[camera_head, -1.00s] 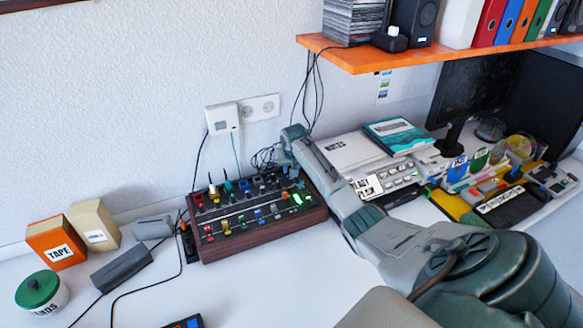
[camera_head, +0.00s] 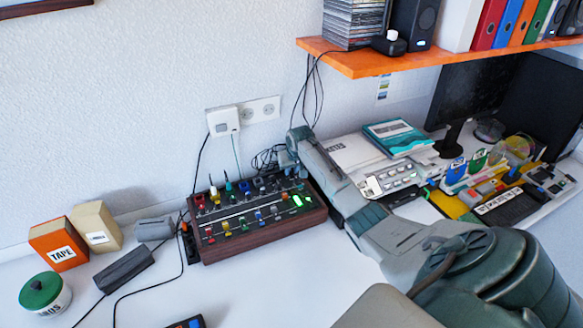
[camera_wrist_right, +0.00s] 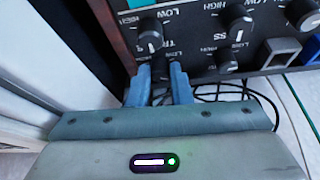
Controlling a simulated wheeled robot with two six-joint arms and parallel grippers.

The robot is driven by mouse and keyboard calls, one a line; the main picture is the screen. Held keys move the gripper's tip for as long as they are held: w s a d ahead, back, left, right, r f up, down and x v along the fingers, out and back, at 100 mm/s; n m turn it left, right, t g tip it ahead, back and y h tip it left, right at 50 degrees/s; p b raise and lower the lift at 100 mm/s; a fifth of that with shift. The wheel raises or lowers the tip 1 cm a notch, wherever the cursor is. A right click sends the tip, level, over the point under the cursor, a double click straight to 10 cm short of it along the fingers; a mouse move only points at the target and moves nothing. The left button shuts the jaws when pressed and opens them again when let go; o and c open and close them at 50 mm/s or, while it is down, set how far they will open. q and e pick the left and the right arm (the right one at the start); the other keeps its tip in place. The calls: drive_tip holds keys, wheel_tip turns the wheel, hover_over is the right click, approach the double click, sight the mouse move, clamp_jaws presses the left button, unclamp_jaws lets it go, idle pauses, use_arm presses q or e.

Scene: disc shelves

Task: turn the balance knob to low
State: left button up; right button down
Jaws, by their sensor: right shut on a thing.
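The mixer-like box (camera_head: 262,240) with wooden sides stands on the desk at centre in the head view. In the right wrist view a dark panel (camera_wrist_right: 200,50) shows black knobs labelled LOW and HIGH, with a wooden edge at its left. My right gripper (camera_wrist_right: 160,80) is at this panel, its blue-grey fingers closed around a lower knob (camera_wrist_right: 159,66), mostly hidden between them. Another knob (camera_wrist_right: 150,40) sits just above the fingertips. I cannot read a balance label. My left gripper is out of view.
Cables (camera_head: 266,158) lie behind the box and also show beside the fingers in the wrist view. A wall socket (camera_head: 262,109) is above. The front desk is mostly clear.

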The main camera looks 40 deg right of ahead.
drive_tip(key=shift+d+r+n+y, duration=0.1)
drive_tip(key=shift+n+y, duration=0.2)
drive_tip(key=shift+n, duration=0.4)
drive_tip(key=shift+d+n+t+y, duration=0.1)
drive_tip(key=shift+n+t+y, duration=0.2)
drive_tip(key=shift+n, duration=0.6)
drive_tip(key=c, duration=1.6)
unclamp_jaws()
